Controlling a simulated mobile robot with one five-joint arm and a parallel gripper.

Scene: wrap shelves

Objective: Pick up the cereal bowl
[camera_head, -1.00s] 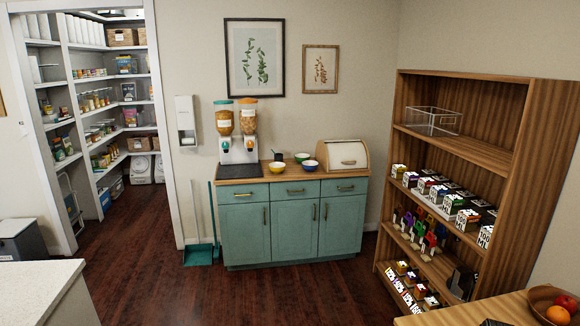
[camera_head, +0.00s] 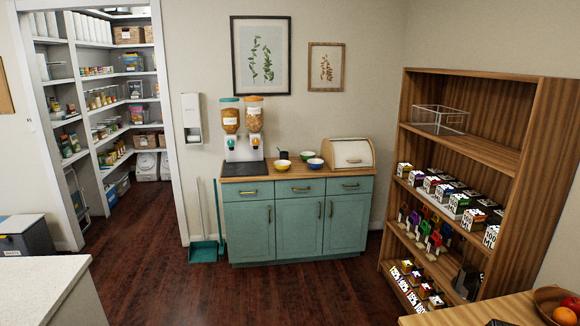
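Three small bowls stand on the wooden top of the teal cabinet (camera_head: 297,217), between the cereal dispenser and the bread box. One is a yellow bowl (camera_head: 282,166) at the front left. One is a green bowl (camera_head: 307,155) with a pale inside, further back. One is a blue bowl (camera_head: 315,164) at the right. I cannot tell from the picture which one is the cereal bowl. A small dark cup (camera_head: 283,155) stands behind the yellow bowl. My gripper is not in view.
A cereal dispenser (camera_head: 243,130) stands left of the bowls, a bread box (camera_head: 347,153) right. A wooden shelf (camera_head: 460,150) stands at the right, a white counter (camera_head: 40,290) front left. A broom and dustpan (camera_head: 203,250) lean left of the cabinet. The dark floor (camera_head: 270,295) is clear.

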